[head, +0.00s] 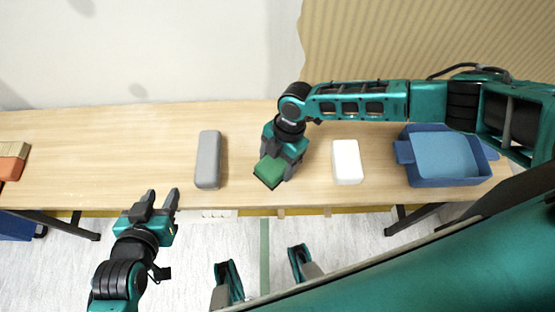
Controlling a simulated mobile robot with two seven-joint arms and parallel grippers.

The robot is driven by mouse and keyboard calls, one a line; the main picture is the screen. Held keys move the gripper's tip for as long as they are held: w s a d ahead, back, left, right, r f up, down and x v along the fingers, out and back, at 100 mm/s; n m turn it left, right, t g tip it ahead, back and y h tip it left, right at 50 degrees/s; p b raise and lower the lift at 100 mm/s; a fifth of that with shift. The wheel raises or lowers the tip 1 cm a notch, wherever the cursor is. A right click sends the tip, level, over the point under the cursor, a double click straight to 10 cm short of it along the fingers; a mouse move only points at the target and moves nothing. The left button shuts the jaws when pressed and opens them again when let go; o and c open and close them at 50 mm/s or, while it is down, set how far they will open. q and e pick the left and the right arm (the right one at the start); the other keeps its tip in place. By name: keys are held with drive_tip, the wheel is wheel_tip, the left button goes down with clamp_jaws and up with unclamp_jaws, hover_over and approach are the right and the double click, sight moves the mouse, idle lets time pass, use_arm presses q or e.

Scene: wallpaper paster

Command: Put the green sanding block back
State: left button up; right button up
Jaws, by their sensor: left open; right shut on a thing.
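The green sanding block (269,171) is held by my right gripper (281,164), between a grey block and a white block on the wooden table. My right gripper is shut on it, and its fingers cover part of its sides. I cannot tell whether the block touches the tabletop. My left gripper (160,202) is open and empty, in front of the table's front edge at the left.
On the table (90,150) are a long grey block (208,160), a white block (347,162), a blue tray (441,158) at the right and an orange block (11,160) at the far left. The tabletop between the orange and grey blocks is clear.

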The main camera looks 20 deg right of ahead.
drive_tip(key=shift+f, duration=0.1)
drive_tip(key=o, duration=1.1)
